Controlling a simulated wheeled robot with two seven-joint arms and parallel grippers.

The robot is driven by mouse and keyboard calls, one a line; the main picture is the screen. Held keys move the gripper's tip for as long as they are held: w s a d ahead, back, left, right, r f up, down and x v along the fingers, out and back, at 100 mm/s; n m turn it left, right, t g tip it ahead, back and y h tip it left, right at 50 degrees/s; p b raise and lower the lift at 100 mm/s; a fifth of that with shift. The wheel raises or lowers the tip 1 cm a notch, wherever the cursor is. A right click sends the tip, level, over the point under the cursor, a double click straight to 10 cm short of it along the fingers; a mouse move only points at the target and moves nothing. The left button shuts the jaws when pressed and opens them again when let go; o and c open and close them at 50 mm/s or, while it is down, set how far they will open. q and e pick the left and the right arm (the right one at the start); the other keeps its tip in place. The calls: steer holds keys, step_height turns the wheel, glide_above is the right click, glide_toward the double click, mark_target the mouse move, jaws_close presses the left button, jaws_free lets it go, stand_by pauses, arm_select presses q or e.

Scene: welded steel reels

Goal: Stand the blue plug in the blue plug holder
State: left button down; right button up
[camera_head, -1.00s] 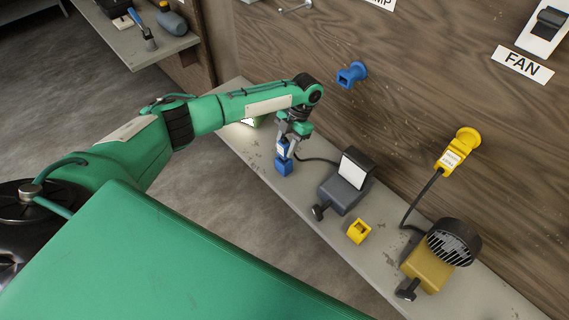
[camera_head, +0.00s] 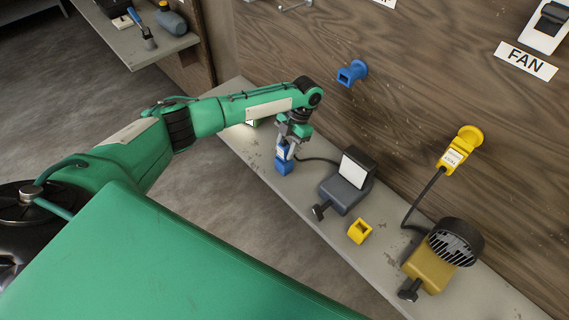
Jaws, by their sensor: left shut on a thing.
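My left gripper (camera_head: 288,143) points down over the shelf and is shut on the blue plug (camera_head: 282,153), which has a pale label and a dark cord running right. The blue plug holder (camera_head: 284,168) is a small blue block on the shelf directly below the plug. The plug's lower end meets or overlaps the holder in this view; I cannot tell how far it is inside. The plug looks roughly upright. My right gripper is not in view.
On the shelf (camera_head: 246,150) stand a grey lamp (camera_head: 345,193), an empty yellow holder (camera_head: 360,231) and a yellow-based fan (camera_head: 432,268). A blue socket (camera_head: 352,73) and a yellow plug (camera_head: 453,158) in its socket are on the wooden wall. The shelf's front edge is open.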

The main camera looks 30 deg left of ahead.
arm_select(q)
steer(key=shift+f, duration=0.45)
steer(key=c, duration=0.8)
jaws_free()
steer(key=shift+r, duration=0.1)
steer(key=shift+r+p, duration=3.25)
steer(key=shift+r, duration=1.2)
